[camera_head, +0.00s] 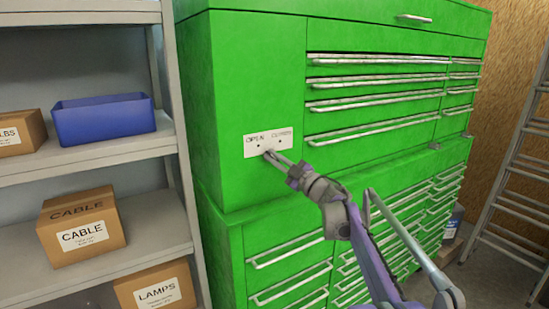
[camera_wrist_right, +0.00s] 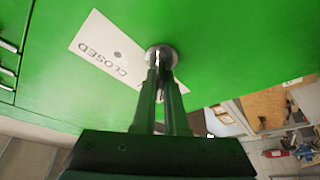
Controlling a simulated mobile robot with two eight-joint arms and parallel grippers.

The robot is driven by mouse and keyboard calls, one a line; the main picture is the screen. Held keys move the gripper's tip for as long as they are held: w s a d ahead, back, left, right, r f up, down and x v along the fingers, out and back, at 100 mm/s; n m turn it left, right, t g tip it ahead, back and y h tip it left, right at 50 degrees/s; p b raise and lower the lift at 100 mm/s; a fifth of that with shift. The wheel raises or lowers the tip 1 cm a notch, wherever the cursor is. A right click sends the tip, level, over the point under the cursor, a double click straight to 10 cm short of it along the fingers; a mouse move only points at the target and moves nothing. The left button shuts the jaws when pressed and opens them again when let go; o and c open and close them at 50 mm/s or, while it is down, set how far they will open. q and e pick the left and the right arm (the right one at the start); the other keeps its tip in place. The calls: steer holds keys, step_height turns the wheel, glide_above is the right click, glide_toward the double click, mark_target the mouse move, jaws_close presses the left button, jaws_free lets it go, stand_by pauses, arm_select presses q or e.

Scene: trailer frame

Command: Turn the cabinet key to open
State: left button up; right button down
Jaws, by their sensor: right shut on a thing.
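The green tool cabinet (camera_head: 255,85) stands in the middle of the head view. A white label plate (camera_head: 256,149) on its front reads OPEN on the left and CLOSED on the right. My right gripper (camera_head: 270,157) reaches the plate's lower edge and is shut on the key there. My left gripper is not in view.
A grey shelf (camera_head: 150,146) stands left of the cabinet, holding a blue bin (camera_head: 104,119) and cardboard boxes, one marked CABLE (camera_head: 82,222). Drawers with metal handles (camera_head: 375,82) fill the cabinet's right side. A ladder (camera_head: 515,185) leans at the far right.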

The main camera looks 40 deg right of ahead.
steer(key=shift+n, duration=0.3)
steer(key=c, duration=1)
jaws_free()
steer(key=shift+o, duration=0.2)
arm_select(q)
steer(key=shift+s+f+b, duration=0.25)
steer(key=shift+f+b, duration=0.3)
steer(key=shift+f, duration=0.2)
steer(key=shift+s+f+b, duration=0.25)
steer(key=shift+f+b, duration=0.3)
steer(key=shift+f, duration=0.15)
arm_select(e)
steer(key=v, duration=1.1)
